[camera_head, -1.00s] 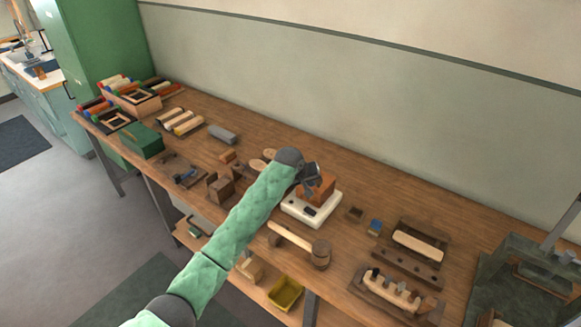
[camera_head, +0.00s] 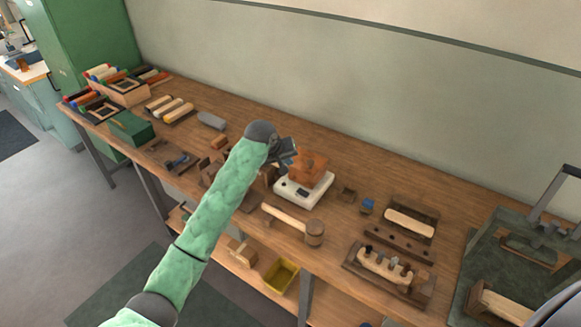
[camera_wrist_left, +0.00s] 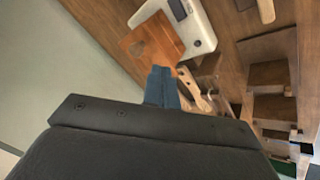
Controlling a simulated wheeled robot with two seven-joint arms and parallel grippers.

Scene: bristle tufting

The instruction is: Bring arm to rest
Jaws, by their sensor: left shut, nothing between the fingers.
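My left arm comes in from the lower left in the head view, and its gripper (camera_head: 286,152) is over the workbench (camera_head: 345,240). The gripper is just left of an orange-brown wooden box (camera_head: 309,168) that sits on a white scale-like base (camera_head: 305,191). In the left wrist view the blue-grey fingers (camera_wrist_left: 162,88) are together with nothing between them. The brown box (camera_wrist_left: 152,45) and white base (camera_wrist_left: 198,30) lie beyond the fingertips there. A dark rounded piece at the lower right corner of the head view may be part of my right arm; no right gripper shows.
A wooden mallet (camera_head: 314,232) lies in front of the white base. A green box (camera_head: 131,127) and brush rolls (camera_head: 168,108) stand at the left. A yellow bin (camera_head: 281,275) is on the lower shelf.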

